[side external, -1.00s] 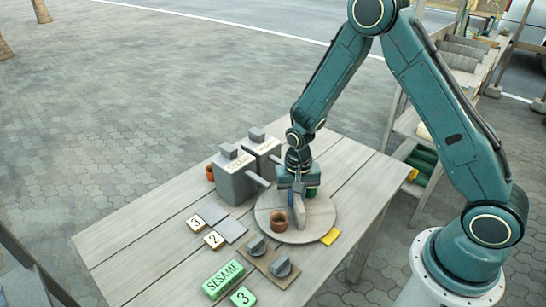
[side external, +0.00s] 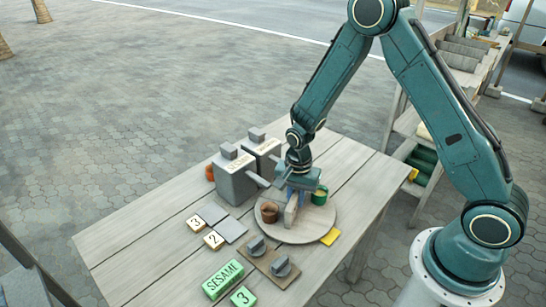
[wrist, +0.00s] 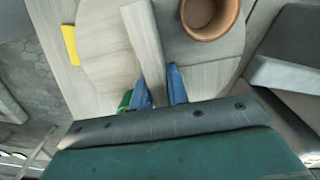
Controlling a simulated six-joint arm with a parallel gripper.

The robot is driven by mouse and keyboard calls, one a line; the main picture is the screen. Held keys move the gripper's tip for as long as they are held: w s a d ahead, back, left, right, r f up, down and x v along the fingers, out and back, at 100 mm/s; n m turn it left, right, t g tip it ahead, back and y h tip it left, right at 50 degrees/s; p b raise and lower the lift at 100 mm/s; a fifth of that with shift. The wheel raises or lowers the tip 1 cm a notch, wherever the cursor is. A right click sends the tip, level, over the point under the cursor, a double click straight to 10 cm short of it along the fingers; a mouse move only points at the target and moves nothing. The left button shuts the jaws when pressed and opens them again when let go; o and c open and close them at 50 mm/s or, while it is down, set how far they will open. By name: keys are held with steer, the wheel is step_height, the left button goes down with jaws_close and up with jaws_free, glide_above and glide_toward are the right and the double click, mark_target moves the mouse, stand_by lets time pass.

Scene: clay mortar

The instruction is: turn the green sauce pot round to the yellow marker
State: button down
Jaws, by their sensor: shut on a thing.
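The green sauce pot (side external: 320,195) stands on the right side of the round wooden turntable (side external: 315,228). Only a sliver of its green side shows beside my left finger in the wrist view (wrist: 125,100). The yellow marker (side external: 331,236) lies on the table just off the turntable's front right edge, apart from the pot; it also shows in the wrist view (wrist: 70,45). An upright pale grip bar (side external: 291,213) crosses the turntable's middle. My gripper (wrist: 158,84) is shut on this bar, with one blue finger on each side.
A brown pot (side external: 268,212) stands on the turntable's left side. Grey boxes with levers (side external: 236,178) stand close behind left. Two knobs on a board (side external: 268,257), numbered tiles (side external: 213,239) and a green SESAME block (side external: 223,279) lie in front.

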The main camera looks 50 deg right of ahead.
mark_target(296, 192)
steer(key=shift+m, duration=6.7)
steer(key=c, duration=1.4)
jaws_free()
steer(key=shift+o, duration=0.2)
steer(key=shift+r, duration=0.15)
step_height(296, 192, up, 14)
steer(key=shift+f, duration=0.2)
